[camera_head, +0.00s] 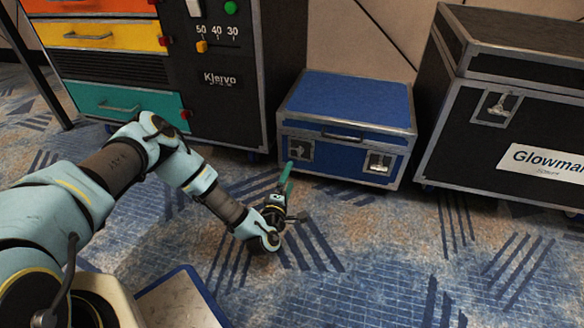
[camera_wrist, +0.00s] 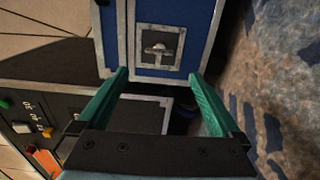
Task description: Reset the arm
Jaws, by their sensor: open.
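My arm reaches from the lower left of the head view to the middle. My gripper (camera_head: 288,172) is at its end, low in front of the blue case (camera_head: 345,100). In the wrist view my gripper (camera_wrist: 160,85) shows two green fingers spread apart with nothing between them. A silver latch (camera_wrist: 158,46) on the blue case lies beyond the fingertips. The blue case is closed, with two latches and a handle on its front. I cannot tell whether the fingertips touch the case.
A black cabinet (camera_head: 226,110) with orange, yellow and teal drawers (camera_head: 130,103) stands behind the arm at left. A large black case (camera_head: 480,120) labelled Glowmar stands at right. The patterned carpet (camera_head: 400,250) at front right is clear.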

